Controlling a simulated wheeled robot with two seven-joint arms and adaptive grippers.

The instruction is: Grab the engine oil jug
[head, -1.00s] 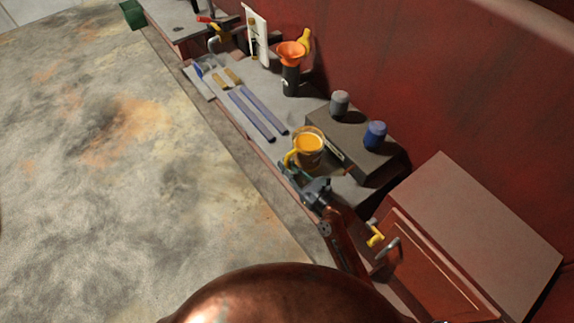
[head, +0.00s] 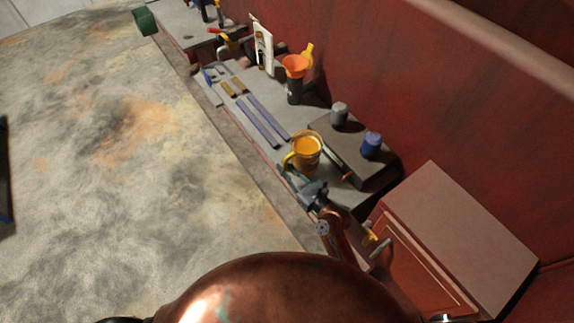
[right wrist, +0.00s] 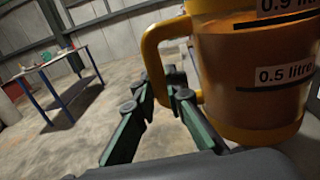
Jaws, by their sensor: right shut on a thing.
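The engine oil jug (head: 307,149) is a clear-sided jug of amber oil with a yellow handle. It is upright at the front of the grey bench, left of the dark block. In the right wrist view the jug (right wrist: 262,85) shows dark level marks, with "0.5 litre" readable. My right gripper (head: 296,179) reaches it from the front. Its green-edged fingers (right wrist: 157,100) are shut on the lower part of the jug's handle. I cannot tell whether the jug's base touches the bench. My left gripper is not in view.
A dark block (head: 350,160) bears a grey cap (head: 339,115) and a blue cap (head: 371,145). A red cabinet (head: 445,235) stands at right. Open floor lies left.

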